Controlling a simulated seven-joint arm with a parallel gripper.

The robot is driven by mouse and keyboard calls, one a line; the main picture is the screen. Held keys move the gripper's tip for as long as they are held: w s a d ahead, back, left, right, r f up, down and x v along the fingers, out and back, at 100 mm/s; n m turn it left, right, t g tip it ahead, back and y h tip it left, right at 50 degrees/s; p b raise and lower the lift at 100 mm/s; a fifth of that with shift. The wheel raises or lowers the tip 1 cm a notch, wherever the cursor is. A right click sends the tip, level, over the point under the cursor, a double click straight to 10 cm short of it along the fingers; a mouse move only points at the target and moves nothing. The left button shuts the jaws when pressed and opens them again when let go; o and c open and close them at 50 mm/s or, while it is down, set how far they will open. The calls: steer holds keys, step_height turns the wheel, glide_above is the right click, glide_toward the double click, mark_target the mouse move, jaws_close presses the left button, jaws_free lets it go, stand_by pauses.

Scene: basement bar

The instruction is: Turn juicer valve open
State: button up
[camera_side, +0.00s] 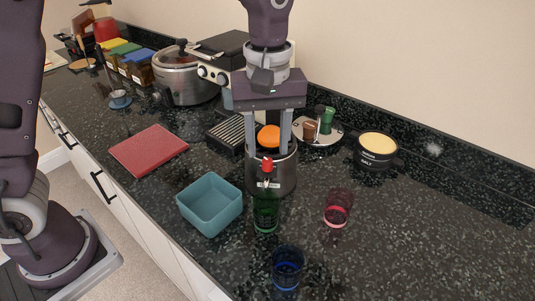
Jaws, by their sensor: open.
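The juicer (284,174) is a metal cylinder with an orange top (268,135), standing on the dark counter. Its valve (267,164) is a small red-topped tap on the front, above a green glass (265,212). My gripper (267,148) points down over the juicer from above. Its two fingers are open and spread, one to each side of the orange top. The fingertips are close to the upper part of the juicer, near the valve; I cannot tell whether they touch it.
A teal square bowl (211,204) stands left of the green glass. A pink glass (338,208) and a blue glass (287,268) stand to the right and in front. A red board (149,149) lies at left. A salt tub (376,150) and a large pot (184,78) are farther back.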

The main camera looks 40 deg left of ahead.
mark_target(268, 160)
step_height(268, 160, down, 4)
steer(key=shift+r, duration=0.25)
steer(key=shift+c, duration=0.4)
jaws_close()
